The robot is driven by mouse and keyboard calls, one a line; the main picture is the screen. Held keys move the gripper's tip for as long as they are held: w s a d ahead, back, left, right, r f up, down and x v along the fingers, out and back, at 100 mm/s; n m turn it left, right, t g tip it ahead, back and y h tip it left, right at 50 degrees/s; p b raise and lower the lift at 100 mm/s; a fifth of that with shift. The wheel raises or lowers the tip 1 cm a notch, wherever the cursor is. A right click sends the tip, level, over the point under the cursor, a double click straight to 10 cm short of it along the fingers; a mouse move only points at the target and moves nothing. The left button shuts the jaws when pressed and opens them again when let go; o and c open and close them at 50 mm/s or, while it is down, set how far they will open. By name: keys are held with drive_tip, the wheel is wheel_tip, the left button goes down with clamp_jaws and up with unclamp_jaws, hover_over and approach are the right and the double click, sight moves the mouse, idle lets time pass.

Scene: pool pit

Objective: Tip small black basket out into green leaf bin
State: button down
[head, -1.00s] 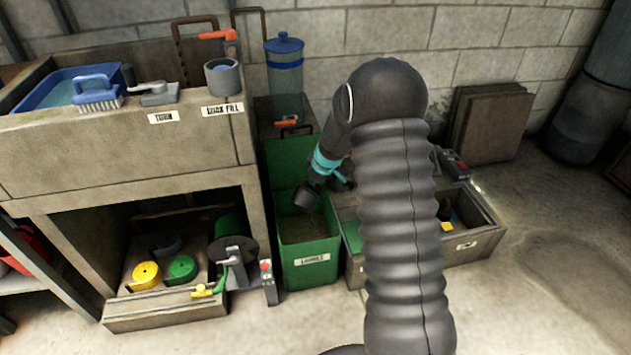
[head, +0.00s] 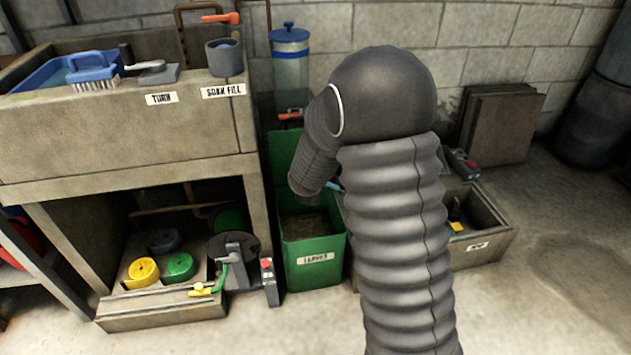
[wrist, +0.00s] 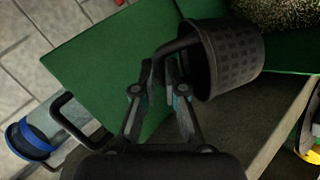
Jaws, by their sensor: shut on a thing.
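The small black basket (wrist: 232,62) shows in the wrist view, with a lattice side and a dark handle at its left. My gripper (wrist: 168,72) is shut on the handle. The basket's mouth faces left in that view and its inside is dark; I cannot see any contents. The green leaf bin (head: 313,275) stands on the floor in the head view, open at the top with brown matter inside. Its green panel (wrist: 105,75) and leafy contents (wrist: 285,12) show in the wrist view, beyond the basket. My arm hides the gripper and basket in the head view.
A concrete sink bench (head: 120,145) stands left of the bin. A low box (head: 485,245) is to its right. A blue-lidded clear canister (head: 290,65) stands behind. Yellow (head: 142,272) and green (head: 178,267) rolls lie under the bench. Floor at right is clear.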

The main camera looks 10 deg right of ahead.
drive_tip(key=t+b, duration=0.1)
drive_tip(key=s+a+n+t+h+b, duration=0.1)
drive_tip(key=shift+s+a+r+t+h+b, duration=0.1)
drive_tip(key=shift+a+r+t+h+b, duration=0.1)
drive_tip(key=shift+r+t+h+b, duration=0.15)
drive_tip(key=shift+s+a+r+t+h+b, duration=0.2)
drive_tip(key=shift+t+h+b, duration=0.2)
drive_tip(key=shift+b, duration=0.3)
drive_tip(key=shift+s+a+r+n+t+b, duration=0.1)
drive_tip(key=shift+s+r+n+t+b, duration=0.05)
drive_tip(key=shift+r+n+t+b, duration=0.25)
drive_tip(key=shift+f, duration=0.1)
